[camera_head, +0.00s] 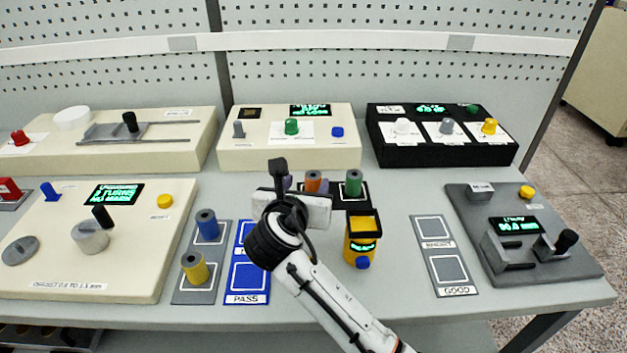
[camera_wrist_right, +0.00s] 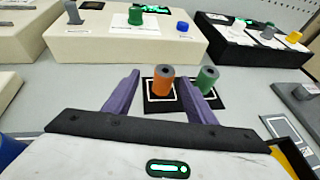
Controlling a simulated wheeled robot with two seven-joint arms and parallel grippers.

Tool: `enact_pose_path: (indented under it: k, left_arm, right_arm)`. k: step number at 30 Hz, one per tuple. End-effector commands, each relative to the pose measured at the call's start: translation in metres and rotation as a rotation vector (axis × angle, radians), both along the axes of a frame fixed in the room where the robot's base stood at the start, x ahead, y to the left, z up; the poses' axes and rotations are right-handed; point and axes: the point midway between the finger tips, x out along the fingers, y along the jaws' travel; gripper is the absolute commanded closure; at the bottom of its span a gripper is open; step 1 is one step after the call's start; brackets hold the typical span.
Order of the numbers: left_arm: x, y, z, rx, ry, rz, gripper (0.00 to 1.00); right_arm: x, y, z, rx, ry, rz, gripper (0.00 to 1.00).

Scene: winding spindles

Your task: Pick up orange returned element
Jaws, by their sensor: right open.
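The orange element (camera_head: 313,180) is a small upright spool with a dark core. In the head view my right gripper hides its lower part. In the right wrist view the orange element (camera_wrist_right: 164,82) stands on a black mat with white outlined squares, just ahead of the gap between my purple fingers. My right gripper (camera_head: 304,186) is open and empty, and its jaws also show in the right wrist view (camera_wrist_right: 158,78). A green spool (camera_head: 353,184) stands close to the right of the orange one, near my right finger in the right wrist view (camera_wrist_right: 207,80). My left gripper is not in view.
A yellow device (camera_head: 362,240) stands just right of my right forearm. A blue spool (camera_head: 207,225) and a yellow spool (camera_head: 195,268) stand on a grey mat beside the blue PASS tray (camera_head: 247,298). Cream and black (camera_head: 440,150) instrument boxes line the back. The GOOD tray (camera_head: 437,232) is empty.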

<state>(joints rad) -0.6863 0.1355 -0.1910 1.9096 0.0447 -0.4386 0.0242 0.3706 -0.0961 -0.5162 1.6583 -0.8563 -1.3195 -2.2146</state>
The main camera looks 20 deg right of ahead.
Motion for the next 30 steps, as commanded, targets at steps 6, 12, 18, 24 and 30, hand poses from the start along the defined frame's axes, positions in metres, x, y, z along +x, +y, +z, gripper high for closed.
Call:
enact_pose_path:
  k: [6,12,18,24,30]
  left_arm:
    - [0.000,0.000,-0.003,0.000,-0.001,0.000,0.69]
    - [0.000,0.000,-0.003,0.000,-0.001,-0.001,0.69]
    - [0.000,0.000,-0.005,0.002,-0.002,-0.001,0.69]
    - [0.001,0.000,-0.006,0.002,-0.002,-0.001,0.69]
    - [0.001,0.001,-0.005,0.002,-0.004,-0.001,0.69]
  right_arm:
    - [0.027,-0.015,-0.013,-0.001,-0.001,-0.001,0.49]
    - [0.038,-0.023,-0.019,0.000,-0.001,0.000,0.49]
    - [0.059,-0.041,-0.032,0.000,-0.001,0.000,0.49]
    - [0.071,-0.046,-0.038,0.003,-0.003,0.002,0.49]
    - [0.071,-0.046,-0.038,0.003,-0.003,0.002,0.51]
